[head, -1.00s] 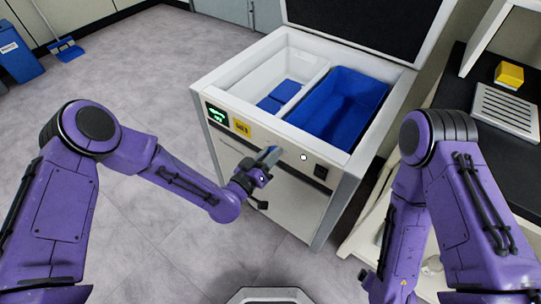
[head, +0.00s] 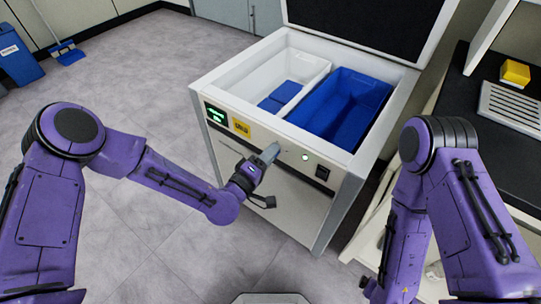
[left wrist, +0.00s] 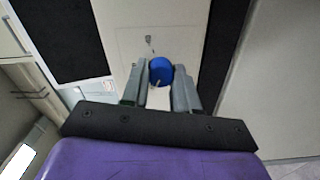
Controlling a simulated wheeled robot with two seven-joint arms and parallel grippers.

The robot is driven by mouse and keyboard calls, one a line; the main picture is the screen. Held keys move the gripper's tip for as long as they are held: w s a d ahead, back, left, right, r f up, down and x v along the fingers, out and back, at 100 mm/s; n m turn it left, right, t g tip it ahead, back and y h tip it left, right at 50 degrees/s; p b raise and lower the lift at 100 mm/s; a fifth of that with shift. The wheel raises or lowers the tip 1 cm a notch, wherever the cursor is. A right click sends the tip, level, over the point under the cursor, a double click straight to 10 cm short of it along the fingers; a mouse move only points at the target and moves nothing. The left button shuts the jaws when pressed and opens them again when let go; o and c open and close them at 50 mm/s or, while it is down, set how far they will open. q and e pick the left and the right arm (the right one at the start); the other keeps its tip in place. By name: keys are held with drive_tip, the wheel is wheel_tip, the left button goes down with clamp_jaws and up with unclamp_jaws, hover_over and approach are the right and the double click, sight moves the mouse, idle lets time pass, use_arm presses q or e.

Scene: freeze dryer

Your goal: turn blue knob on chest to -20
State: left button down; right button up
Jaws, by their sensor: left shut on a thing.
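The white chest (head: 295,200) stands open ahead, with a control panel along the top of its front. The blue knob (left wrist: 161,71) shows in the left wrist view between the two fingers of my left gripper (left wrist: 160,88), which is shut on it. Its pale pointer mark lies near its lower edge. In the head view, my left gripper (head: 268,154) reaches the panel and hides the knob. A green display (head: 216,114) is at the panel's left; its digits are too small to read. My right gripper (head: 368,283) is low at the right, mostly hidden behind its arm.
The chest holds a white bin and a blue bin (head: 345,105) under its raised lid (head: 360,25). A dark counter with a yellow box (head: 515,73) stands right.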

use_arm(q)
drive_tip(key=shift+n, duration=0.4)
drive_tip(key=c, duration=0.8)
unclamp_jaws()
drive_tip(key=shift+c, duration=0.2)
drive_tip(key=v, duration=1)
drive_tip(key=shift+s+a, duration=0.15)
drive_tip(key=shift+s, duration=0.15)
